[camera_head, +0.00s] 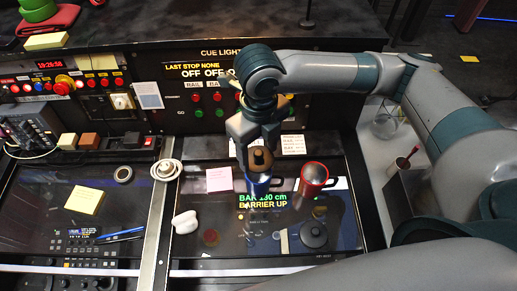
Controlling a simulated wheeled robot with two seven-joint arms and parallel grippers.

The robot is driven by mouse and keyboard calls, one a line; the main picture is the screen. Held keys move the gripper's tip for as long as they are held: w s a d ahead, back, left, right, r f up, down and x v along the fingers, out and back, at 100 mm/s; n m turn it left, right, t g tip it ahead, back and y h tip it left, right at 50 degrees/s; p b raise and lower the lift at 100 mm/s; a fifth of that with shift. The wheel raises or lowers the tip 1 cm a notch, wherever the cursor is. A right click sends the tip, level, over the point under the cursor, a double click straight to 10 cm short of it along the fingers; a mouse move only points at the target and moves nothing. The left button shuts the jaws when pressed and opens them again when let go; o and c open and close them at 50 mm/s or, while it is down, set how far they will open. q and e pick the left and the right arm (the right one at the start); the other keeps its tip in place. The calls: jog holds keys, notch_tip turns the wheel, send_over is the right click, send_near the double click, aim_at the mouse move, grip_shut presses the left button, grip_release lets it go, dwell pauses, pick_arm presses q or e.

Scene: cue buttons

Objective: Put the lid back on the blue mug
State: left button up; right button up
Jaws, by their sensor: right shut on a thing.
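The blue mug (257,187) stands on the dark glossy desk panel, its handle toward the right. My right gripper (257,150) points down straight above the mug, shut on a dark lid with a brownish top (260,160). The lid is at the mug's mouth; I cannot tell whether it touches the rim. The gripper and lid hide the mug's opening. My left gripper is not in view.
A red-rimmed mug (312,181) stands close to the right of the blue mug. A dark round lid (313,235) lies in front of it. A pink note (219,179) and a white earbud-like case (185,222) lie to the left. The cue-light panel (205,92) rises behind.

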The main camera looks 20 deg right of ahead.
aim_at(259, 163)
jog(key=shift+f+b, duration=1.4)
jog(key=shift+f, duration=0.2)
jog(key=shift+f+b, duration=0.45)
jog(key=shift+f, duration=0.55)
jog(key=shift+p, duration=0.5)
jog(key=shift+f+p, duration=0.15)
jog(key=shift+p, duration=0.3)
dwell(1.1)
dwell(0.4)
jog(key=o, duration=1.6)
